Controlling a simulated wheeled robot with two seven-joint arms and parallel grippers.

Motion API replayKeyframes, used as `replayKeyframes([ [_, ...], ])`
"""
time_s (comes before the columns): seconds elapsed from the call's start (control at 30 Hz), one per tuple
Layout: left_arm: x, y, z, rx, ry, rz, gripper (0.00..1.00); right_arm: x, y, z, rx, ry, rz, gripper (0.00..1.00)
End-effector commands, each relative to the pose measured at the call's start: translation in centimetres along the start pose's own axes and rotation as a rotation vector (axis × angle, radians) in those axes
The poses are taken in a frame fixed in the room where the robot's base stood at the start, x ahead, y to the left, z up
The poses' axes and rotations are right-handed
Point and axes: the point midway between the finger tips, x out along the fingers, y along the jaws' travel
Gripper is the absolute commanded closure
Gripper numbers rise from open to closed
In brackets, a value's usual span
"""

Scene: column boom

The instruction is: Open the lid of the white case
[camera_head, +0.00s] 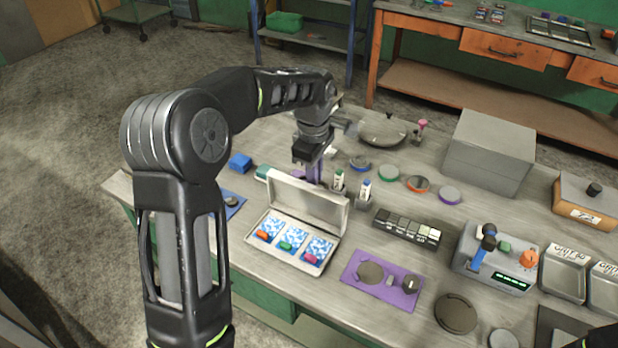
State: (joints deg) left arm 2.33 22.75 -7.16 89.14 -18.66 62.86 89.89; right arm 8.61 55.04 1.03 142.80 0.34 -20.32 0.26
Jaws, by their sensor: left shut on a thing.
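The white case (246,238) stands on the near left part of the workbench. Its lid (308,200) stands up at the back, so the case is open. Inside lie several blue-and-white patterned packs with orange, green and pink pieces on them. My left gripper (313,180) reaches down from behind to the lid's top edge and is shut on the lid. Its fingertips are partly hidden behind the lid, where something purple shows. My right gripper is not in view; only a bit of my right arm shows at the bottom right corner.
Two small bottles (363,193) stand close to the lid's right side. A purple mat (352,279) with round parts lies right of the case. A grey box (490,150) stands at the back right.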

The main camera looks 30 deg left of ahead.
Motion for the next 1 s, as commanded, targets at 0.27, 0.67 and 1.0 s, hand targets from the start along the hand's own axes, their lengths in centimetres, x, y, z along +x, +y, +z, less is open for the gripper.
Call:
replayKeyframes([
  [0.27,0.5,1.5,0.1,0.003,0.001,0.008,1.0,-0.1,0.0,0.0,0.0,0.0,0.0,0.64],
  [0.67,0.3,1.9,0.0,0.002,0.001,0.019,1.0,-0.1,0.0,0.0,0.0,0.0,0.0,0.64],
  [1.0,0.5,1.8,0.0,0.001,0.001,0.012,0.7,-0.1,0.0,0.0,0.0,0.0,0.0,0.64],
])
